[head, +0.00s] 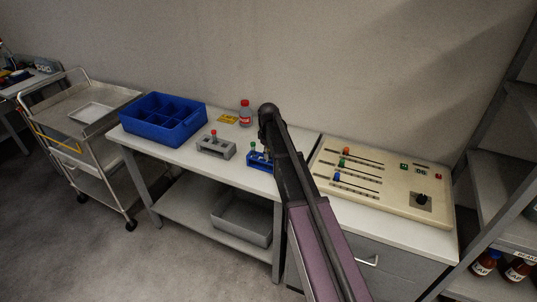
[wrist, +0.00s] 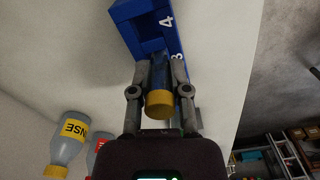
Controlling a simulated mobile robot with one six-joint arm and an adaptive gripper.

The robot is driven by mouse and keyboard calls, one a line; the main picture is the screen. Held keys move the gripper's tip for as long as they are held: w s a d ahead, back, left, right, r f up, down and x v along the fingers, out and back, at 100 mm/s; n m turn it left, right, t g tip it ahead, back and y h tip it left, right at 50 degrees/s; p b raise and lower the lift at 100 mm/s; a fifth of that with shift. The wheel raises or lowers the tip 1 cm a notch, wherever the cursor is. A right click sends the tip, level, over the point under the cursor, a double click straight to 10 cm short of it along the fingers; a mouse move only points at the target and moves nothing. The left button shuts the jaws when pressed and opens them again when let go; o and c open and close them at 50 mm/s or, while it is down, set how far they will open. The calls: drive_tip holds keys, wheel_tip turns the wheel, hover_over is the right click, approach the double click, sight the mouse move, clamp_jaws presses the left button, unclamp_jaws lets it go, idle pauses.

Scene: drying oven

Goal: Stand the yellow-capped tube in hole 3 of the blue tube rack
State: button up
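The blue tube rack (head: 258,164) stands on the white bench, partly hidden behind my arm in the head view. In the wrist view the rack (wrist: 128,12) fills the top, with the numbers 4 and 3 on its side. The yellow-capped tube (wrist: 160,104) is between the fingers of my gripper (wrist: 157,68), which are shut on its body below the cap. The tube points at the rack near number 3. I cannot tell whether its lower end is inside the hole. A green-capped tube (head: 252,145) shows at the rack in the head view.
A grey rack (head: 216,147) with a red-capped tube stands left of the blue rack. A control panel (head: 385,182) lies to the right.

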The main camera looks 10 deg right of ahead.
drive_tip(key=o, duration=0.5)
drive_tip(key=shift+r, duration=0.15)
wheel_tip(320, 180, up, 12)
drive_tip(key=p, duration=1.2)
drive_tip(key=shift+f, duration=0.2)
idle(0.8)
drive_tip(key=s+m, duration=0.2)
drive_tip(key=s, duration=0.7)
drive_tip(key=s+f+m+b, duration=0.1)
drive_tip(key=s+m, duration=0.2)
drive_tip(key=s, duration=0.7)
drive_tip(key=s+m+b, duration=0.1)
drive_tip(key=s+m, duration=0.1)
drive_tip(key=s, duration=0.8)
drive_tip(key=shift+s+a+f+m, duration=0.1)
drive_tip(key=shift+a+f+m, duration=0.1)
drive_tip(key=shift+f+m, duration=0.2)
